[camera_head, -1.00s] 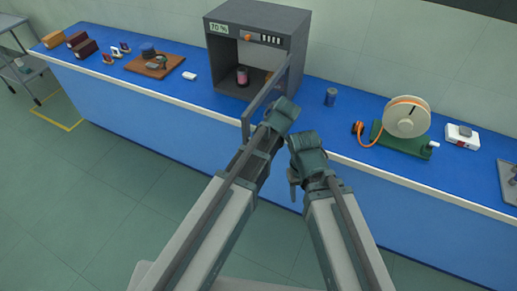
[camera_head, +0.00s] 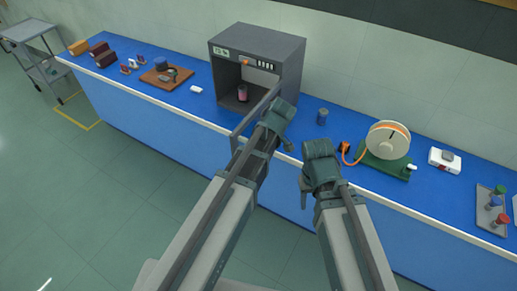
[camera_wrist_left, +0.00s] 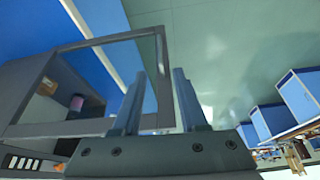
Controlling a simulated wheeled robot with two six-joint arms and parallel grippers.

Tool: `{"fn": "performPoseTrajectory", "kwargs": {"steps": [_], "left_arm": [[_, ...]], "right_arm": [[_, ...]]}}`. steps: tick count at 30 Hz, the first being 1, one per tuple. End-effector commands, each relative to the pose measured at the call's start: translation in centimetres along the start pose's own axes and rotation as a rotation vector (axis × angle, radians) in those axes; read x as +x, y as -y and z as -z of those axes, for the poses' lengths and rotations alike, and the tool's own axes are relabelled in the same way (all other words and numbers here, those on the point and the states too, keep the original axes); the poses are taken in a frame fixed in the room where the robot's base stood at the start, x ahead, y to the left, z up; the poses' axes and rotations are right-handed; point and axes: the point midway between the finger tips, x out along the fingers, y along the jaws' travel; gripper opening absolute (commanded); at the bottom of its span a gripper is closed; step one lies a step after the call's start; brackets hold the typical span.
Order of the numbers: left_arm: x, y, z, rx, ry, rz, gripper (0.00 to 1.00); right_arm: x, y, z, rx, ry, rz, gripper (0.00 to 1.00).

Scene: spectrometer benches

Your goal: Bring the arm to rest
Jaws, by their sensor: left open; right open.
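The box's framed door (camera_head: 240,137) stands open beside the left wrist; the door frame (camera_wrist_left: 85,128) also crosses the left wrist view by the fingers. I cannot tell whether they touch. My right gripper (camera_head: 304,187) hangs in front of the bench edge, apart from the bench things, holding nothing that I can see.
The blue bench (camera_head: 150,118) runs across. A dark pink cylinder (camera_head: 242,94) stands inside the box. A brown board (camera_head: 166,77) is left. Floor before the bench is clear.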

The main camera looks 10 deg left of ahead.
Motion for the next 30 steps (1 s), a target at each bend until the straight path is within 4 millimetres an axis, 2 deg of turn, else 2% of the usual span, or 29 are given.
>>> {"fn": "performPoseTrajectory", "kwargs": {"steps": [16, 19, 23, 30], "left_arm": [[0.0, 0.0, 0.1, 0.001, 0.0, 0.0, 0.42], [0.5, 0.4, -0.6, 0.041, 0.008, 0.0, 0.42], [2.5, 2.1, -3.9, 0.249, 0.051, -0.003, 0.42], [6.7, 6.9, -12.2, 0.895, 0.18, -0.057, 0.42]], "right_arm": [[-0.1, 0.0, 0.0, 0.0, 0.0, 0.0, 0.5], [0.6, 0.1, 0.0, -0.001, 0.0, 0.0, 0.5], [3.4, 0.3, 0.2, -0.002, 0.0, -0.001, 0.5], [9.6, 0.9, 0.6, -0.007, -0.001, -0.002, 0.5]]}}
